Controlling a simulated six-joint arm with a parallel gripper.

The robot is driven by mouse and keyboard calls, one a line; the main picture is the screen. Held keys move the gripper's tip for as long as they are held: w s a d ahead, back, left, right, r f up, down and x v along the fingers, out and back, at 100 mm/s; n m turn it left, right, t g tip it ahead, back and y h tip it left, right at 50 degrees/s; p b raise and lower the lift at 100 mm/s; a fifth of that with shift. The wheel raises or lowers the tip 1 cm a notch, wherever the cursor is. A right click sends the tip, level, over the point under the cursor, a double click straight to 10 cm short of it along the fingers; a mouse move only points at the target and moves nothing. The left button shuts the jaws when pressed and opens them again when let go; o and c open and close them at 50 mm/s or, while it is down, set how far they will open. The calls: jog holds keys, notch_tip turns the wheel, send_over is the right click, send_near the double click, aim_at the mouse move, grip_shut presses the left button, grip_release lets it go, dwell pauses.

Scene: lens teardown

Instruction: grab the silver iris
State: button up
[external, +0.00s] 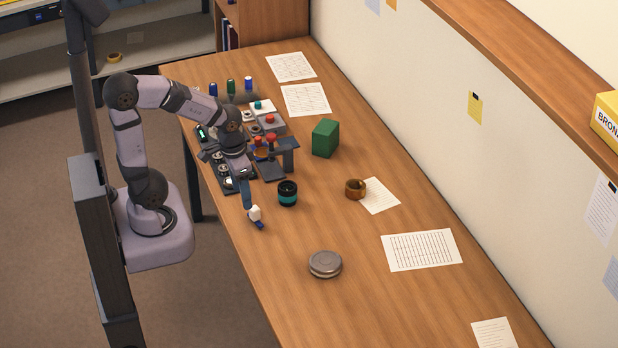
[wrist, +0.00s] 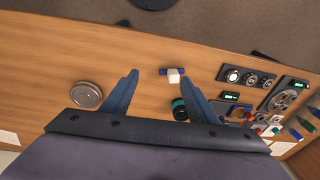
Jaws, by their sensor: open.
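The silver iris cannot be told for certain. Several small silver round parts (wrist: 233,75) sit in a dark tray (wrist: 221,72) at the right of the wrist view; a larger ringed disc (wrist: 284,98) lies on a dark plate beside them. The dark tray (external: 217,182) is partly hidden by my arm in the external view. A separate silver round tin-like disc (external: 325,263) lies on the open table, and at left in the wrist view (wrist: 86,95). My gripper (external: 246,194) points down above the table's near edge, fingers apart and empty in the wrist view (wrist: 158,76).
A small white-and-blue piece (external: 255,215) lies near my fingers. A black-and-teal cylinder (external: 288,193) stands just right of it. A green box (external: 325,138), a brown ring (external: 355,188) and paper sheets lie farther off. The table front is mostly clear.

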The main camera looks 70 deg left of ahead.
jog(key=w+a+r+t+y+b, duration=0.15)
jog(key=w+a+t, duration=0.3)
jog(key=a, duration=1.05)
jog(key=w+a+t+y+b, duration=0.1)
jog(key=w+a+t+y, duration=0.4)
jog(key=a, duration=1.1)
jog(key=s+d+f+m+t+h+b, duration=0.1)
jog(key=s+d+t+h, duration=0.15)
jog(key=s+h, duration=0.4)
jog(key=s+d+f+m+t+h+b, duration=0.1)
jog(key=s+d+m+t+h, duration=0.2)
jog(key=s, duration=0.7)
jog(key=n+h, duration=0.1)
send_near(228, 180)
jog(key=x, duration=0.2)
jog(key=shift+g, duration=0.4)
jog(key=shift+r+p+x, duration=0.15)
jog(key=shift+p+x, duration=0.55)
jog(key=shift+x, duration=0.95)
jog(key=shift+r+p+x, duration=0.15)
jog(key=shift+p+x, duration=0.5)
jog(key=shift+x, duration=1)
jog(key=shift+c, duration=0.6)
